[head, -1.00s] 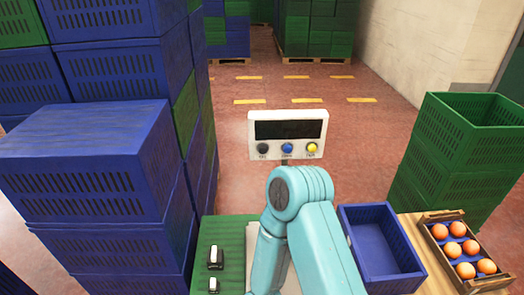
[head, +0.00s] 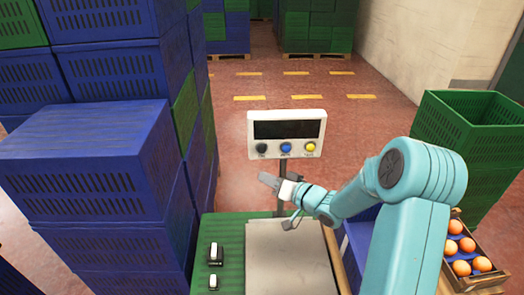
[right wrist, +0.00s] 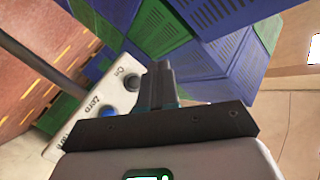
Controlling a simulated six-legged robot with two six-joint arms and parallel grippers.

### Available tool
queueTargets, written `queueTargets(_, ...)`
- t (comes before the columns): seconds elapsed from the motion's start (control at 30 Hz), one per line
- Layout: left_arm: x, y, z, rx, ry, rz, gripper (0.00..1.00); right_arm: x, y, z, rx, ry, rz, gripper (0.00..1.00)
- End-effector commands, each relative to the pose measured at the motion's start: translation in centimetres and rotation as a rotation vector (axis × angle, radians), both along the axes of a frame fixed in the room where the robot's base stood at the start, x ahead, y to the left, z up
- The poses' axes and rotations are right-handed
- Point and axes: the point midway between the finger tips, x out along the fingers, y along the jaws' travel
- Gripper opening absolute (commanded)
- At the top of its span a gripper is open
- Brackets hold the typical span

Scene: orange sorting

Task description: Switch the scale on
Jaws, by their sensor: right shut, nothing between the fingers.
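The scale has a white display head (head: 286,117) on a thin post, above a pale weighing plate (head: 290,250). Its screen (head: 286,130) is dark. Under it sit a black button (head: 262,148), a blue button (head: 285,147) and a yellow button (head: 310,147). My right gripper (head: 268,181) is shut and empty, just below and in front of the display head, pointing left. In the right wrist view, the shut fingers (right wrist: 160,85) are near the black button (right wrist: 131,81), labelled "On", and the blue button (right wrist: 107,109), labelled "Zero". I cannot tell whether they touch. My left gripper is not in view.
A blue crate (head: 358,238), partly behind my right arm, stands right of the scale. A tray of oranges (head: 460,215) is at the right edge. Stacked blue crates (head: 85,150) crowd the left. Green crates (head: 470,115) stand at the right.

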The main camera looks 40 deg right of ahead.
Motion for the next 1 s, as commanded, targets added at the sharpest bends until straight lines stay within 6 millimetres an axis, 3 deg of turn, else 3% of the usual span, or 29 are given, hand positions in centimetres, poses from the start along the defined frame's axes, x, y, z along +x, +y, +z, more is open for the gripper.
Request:
queueTargets(0.3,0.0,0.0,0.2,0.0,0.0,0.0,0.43,0.5,-0.4,0.0,0.001,0.002,0.0,0.0)
queueTargets(0.8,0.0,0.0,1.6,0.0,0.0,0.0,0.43,5.6,-4.6,0.0,0.001,0.003,-0.001,0.0)
queueTargets(1.0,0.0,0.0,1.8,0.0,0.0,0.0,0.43,6.6,-5.4,-0.1,0.001,0.003,-0.001,0.0)
